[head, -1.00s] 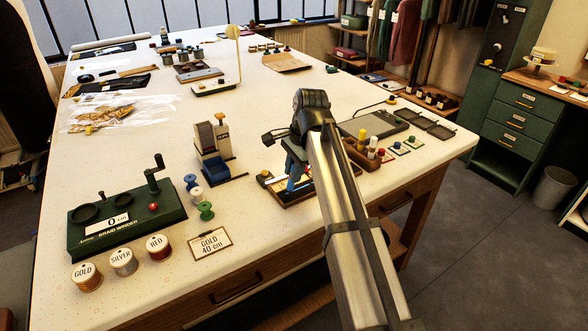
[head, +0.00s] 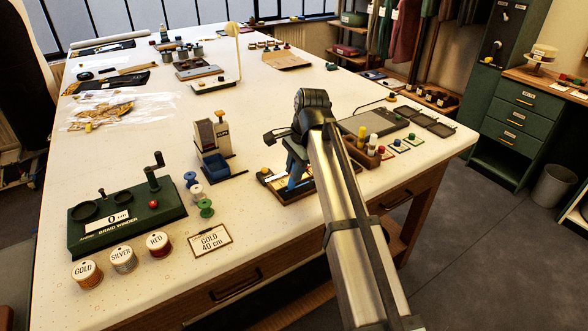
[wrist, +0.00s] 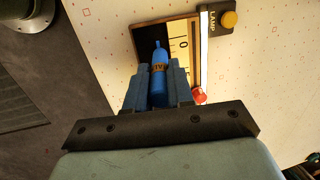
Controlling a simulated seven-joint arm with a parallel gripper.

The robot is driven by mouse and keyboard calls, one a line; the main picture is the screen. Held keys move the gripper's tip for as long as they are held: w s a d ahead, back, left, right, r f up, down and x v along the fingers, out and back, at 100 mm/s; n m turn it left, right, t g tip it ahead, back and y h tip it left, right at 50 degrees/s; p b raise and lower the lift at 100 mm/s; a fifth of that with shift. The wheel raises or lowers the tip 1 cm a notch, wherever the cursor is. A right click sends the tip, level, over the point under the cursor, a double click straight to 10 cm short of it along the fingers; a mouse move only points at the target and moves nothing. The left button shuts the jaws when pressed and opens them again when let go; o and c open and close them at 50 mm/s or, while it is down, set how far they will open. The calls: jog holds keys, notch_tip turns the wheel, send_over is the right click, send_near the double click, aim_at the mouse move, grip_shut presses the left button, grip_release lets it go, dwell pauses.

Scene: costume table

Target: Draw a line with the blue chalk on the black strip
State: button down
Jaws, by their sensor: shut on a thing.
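The blue chalk (wrist: 160,62) is a blue stick with a lettered tan band and a narrow tip. My gripper (wrist: 158,88) is shut on it; it also shows in the head view (head: 293,182), low over a wood-edged board (head: 316,191) near the table's front edge. In the wrist view, the chalk's tip overlaps a black area that looks like the black strip (wrist: 145,39), beside a cream scale with dark marks. I cannot tell whether the tip touches it. No chalk line is visible; the gripper and chalk hide part of the board.
A lamp switch with a yellow button (wrist: 229,19) and a red knob (wrist: 199,95) are by the board. A wooden chalk holder (head: 362,155) stands right of the gripper. A blue-trayed device (head: 215,150) and spools (head: 196,192) stand left.

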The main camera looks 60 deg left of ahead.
jog(key=shift+w, duration=0.85)
jog(key=shift+w, duration=0.3)
jog(key=shift+w+f, duration=0.1)
jog(key=shift+w, duration=0.6)
jog(key=shift+w, duration=0.25)
jog(key=shift+w, duration=0.8)
jog(key=shift+w, duration=0.3)
jog(key=shift+w, duration=0.3)
jog(key=shift+r, duration=0.25)
